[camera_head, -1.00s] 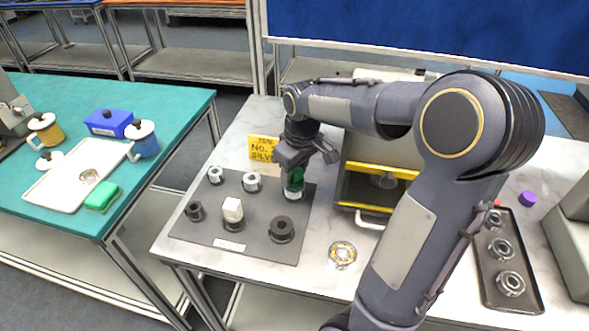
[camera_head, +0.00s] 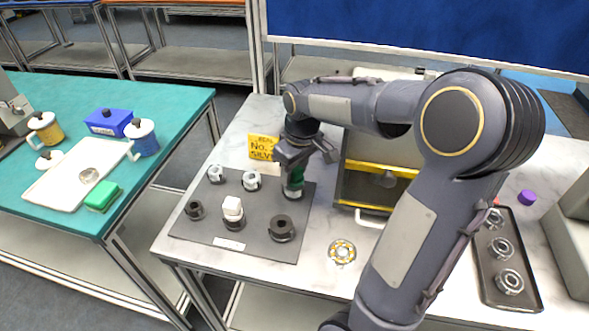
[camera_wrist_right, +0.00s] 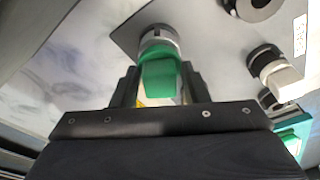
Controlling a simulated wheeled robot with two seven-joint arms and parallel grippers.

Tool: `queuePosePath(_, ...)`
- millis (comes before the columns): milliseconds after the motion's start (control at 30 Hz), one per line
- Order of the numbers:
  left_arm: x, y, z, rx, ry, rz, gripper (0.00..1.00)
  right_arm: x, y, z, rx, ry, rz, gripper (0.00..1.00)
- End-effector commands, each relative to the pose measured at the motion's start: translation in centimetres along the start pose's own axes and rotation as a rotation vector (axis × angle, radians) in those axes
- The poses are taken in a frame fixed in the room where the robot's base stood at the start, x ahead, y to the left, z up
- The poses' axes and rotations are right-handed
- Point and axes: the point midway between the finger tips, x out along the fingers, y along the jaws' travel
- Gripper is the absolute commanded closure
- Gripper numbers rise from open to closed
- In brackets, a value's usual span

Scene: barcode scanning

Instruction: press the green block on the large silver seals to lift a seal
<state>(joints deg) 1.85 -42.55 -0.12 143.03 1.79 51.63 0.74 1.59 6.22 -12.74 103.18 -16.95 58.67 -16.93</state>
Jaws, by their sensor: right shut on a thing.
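The green block (camera_head: 296,178) is in my right gripper (camera_head: 293,166), which points down over the back right of the dark mat (camera_head: 212,228). In the right wrist view, the green block (camera_wrist_right: 160,76) sits between the two fingers. A large silver seal (camera_wrist_right: 158,38) is right below it, and the two look to be touching. The seal (camera_head: 291,193) is partly hidden in the head view, and I cannot tell whether it is off the mat. My left gripper is out of view.
Smaller silver seals (camera_head: 251,181), black seals (camera_head: 283,228) and a white block (camera_head: 232,206) stand on the mat. A yellow sign (camera_head: 262,147) is behind. A yellow-edged box (camera_head: 352,187) is close on the right. A round gold-and-silver piece (camera_head: 342,251) lies in front.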

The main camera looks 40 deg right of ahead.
Motion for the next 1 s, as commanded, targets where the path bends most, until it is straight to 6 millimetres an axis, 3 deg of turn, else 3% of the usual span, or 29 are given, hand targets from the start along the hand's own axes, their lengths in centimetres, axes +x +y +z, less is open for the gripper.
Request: queuePosePath(1000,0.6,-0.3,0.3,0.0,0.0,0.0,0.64,1.1,0.0,0.2,0.0,0.0,0.0,0.86)
